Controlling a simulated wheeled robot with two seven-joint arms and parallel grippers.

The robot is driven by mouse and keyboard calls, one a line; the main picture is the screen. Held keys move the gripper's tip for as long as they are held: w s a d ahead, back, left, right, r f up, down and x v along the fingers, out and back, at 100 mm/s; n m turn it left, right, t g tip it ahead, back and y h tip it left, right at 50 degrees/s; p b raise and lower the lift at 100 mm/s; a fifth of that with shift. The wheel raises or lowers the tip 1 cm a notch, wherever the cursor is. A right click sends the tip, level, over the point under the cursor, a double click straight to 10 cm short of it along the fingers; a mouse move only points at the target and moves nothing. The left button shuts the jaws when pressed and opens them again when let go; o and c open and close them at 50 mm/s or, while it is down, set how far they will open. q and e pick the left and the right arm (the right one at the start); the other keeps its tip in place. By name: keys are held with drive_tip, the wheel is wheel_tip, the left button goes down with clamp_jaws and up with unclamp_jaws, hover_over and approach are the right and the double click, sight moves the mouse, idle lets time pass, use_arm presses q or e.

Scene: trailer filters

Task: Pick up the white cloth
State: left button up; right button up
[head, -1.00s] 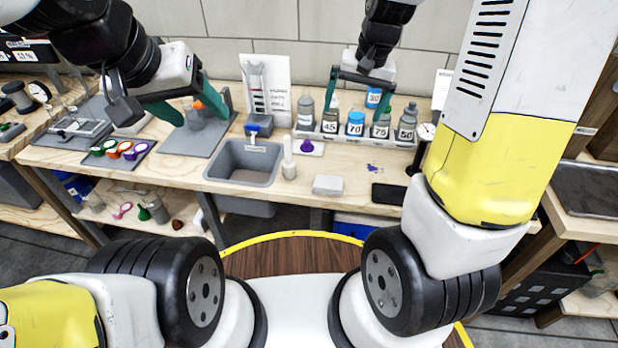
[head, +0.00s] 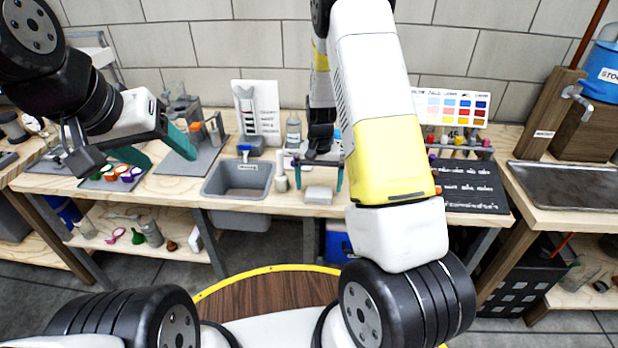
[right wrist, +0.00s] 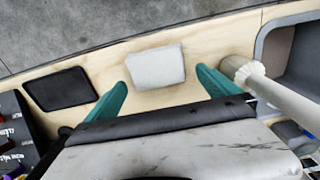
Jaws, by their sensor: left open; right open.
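The white cloth (head: 319,195) is a small folded, light grey-white block lying flat near the front edge of the wooden bench, right of the sink. It also shows in the right wrist view (right wrist: 156,67), ahead of and between the teal fingertips. My right gripper (right wrist: 160,82) is open and empty above the bench, with a finger to either side of the cloth's near part and no visible contact. In the head view my right gripper (head: 318,178) is partly hidden by my own arm. My left gripper (head: 160,148) is open and empty over the bench's left part.
A grey sink (head: 238,180) is left of the cloth. A white cylindrical bottle (head: 281,172) stands between them, close to my right gripper's finger (right wrist: 270,88). A dark flat pad (right wrist: 60,88) lies on the cloth's other side. A black lettered board (head: 467,186) lies farther right.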

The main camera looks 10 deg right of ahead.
drive_tip(key=shift+f, duration=0.85)
drive_tip(key=shift+c, duration=0.4)
drive_tip(key=c, duration=1.3)
drive_tip(key=shift+r, duration=0.15)
drive_tip(key=shift+r, duration=0.5)
wheel_tip(320, 180, up, 2)
drive_tip(key=shift+r, duration=0.15)
drive_tip(key=s+a+r, duration=0.1)
drive_tip(key=s, duration=1.5)
drive_tip(key=shift+a+r, duration=0.25)
drive_tip(key=shift+a, duration=0.05)
